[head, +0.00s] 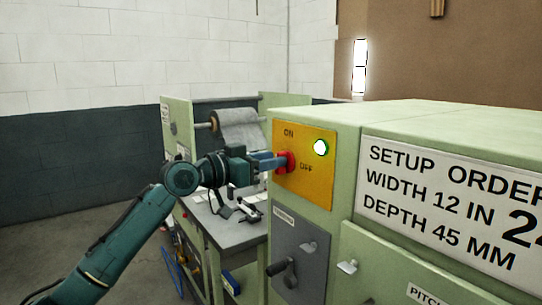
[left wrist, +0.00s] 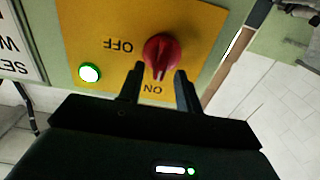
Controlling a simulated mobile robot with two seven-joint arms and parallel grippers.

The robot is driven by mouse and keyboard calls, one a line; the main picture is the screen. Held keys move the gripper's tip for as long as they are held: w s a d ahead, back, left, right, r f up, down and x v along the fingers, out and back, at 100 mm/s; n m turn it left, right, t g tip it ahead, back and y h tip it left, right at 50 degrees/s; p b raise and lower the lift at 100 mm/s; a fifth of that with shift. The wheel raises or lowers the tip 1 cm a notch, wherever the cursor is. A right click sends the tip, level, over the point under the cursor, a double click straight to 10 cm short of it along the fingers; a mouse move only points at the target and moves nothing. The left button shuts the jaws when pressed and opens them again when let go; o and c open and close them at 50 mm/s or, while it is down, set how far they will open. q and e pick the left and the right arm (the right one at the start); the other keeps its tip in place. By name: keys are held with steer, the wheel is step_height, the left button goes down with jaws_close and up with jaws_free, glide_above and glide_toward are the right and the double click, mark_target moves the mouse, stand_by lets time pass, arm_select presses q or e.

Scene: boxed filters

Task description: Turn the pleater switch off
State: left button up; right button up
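The pleater switch is a red rotary knob (head: 284,162) on a yellow plate (head: 318,188) marked ON and OFF, on the green machine. In the left wrist view the picture is upside down, and the knob's (left wrist: 161,50) ridge points toward the word ON. A round lamp (head: 321,148) beside it glows green; it also shows in the left wrist view (left wrist: 90,73). My left gripper (head: 276,162) is at the knob. Its fingers (left wrist: 159,75) are spread, with the knob's ridge between them and gaps at the sides. Contact cannot be told. My right gripper is out of view.
Below the plate is a grey panel (head: 296,236) with a dark lever. A setup order sign (head: 440,200) is to the right. Behind my left arm are a work table (head: 222,228) with small metal parts and a roll of grey material (head: 240,128). Open floor lies left.

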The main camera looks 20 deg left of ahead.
arm_select(q)
steer(key=shift+w+d, duration=0.25)
steer(key=shift+w, duration=0.1)
steer(key=shift+c, duration=0.2)
jaws_close()
